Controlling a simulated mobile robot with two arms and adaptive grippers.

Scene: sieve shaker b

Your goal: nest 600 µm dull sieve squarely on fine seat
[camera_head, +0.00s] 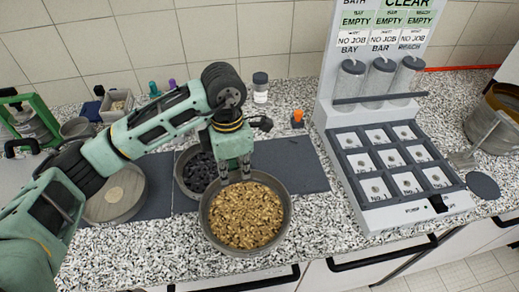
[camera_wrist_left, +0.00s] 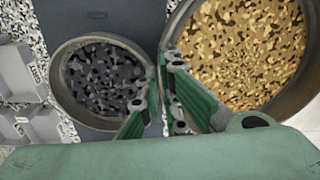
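A round grey metal sieve filled with golden grains (camera_head: 245,215) is at the front middle in the head view. It also shows at the upper right of the left wrist view (camera_wrist_left: 250,50). My left gripper (camera_head: 235,172) comes down at its back rim, and the fingers (camera_wrist_left: 165,85) close on its wall. The sieve looks raised and overlaps the mat's front edge. A second sieve with dark grains (camera_head: 198,172) sits behind it on the mat, also seen in the wrist view (camera_wrist_left: 100,80). I cannot read any size marking or tell which seat is the fine one.
A pale round pan (camera_head: 115,193) stands left on the dark mat (camera_head: 290,165). A grey station with a card grid (camera_head: 395,165) stands right. A green-framed device (camera_head: 30,120) is at far left, a steel pot (camera_head: 492,125) at far right. The front counter strip is clear.

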